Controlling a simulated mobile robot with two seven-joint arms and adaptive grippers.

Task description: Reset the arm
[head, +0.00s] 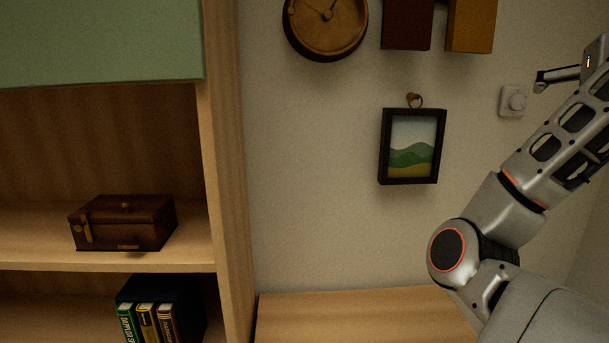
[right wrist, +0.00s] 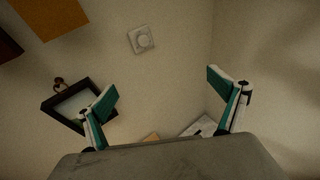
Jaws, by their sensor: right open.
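My right arm comes in from the lower right in the head view and is raised in front of the wall. Part of my right gripper (head: 560,77) shows at the right edge there, near the round wall dial. In the right wrist view my right gripper (right wrist: 165,82) has its two green-padded fingers wide apart. Nothing is between them but the wall behind. My left gripper is not in either view.
A wooden shelf unit (head: 226,180) stands at left with a brown box (head: 123,222) and several books (head: 147,322). A framed picture (head: 411,147), a clock (head: 326,22) and a dial (head: 513,101) hang on the wall. A wooden surface (head: 360,315) lies below.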

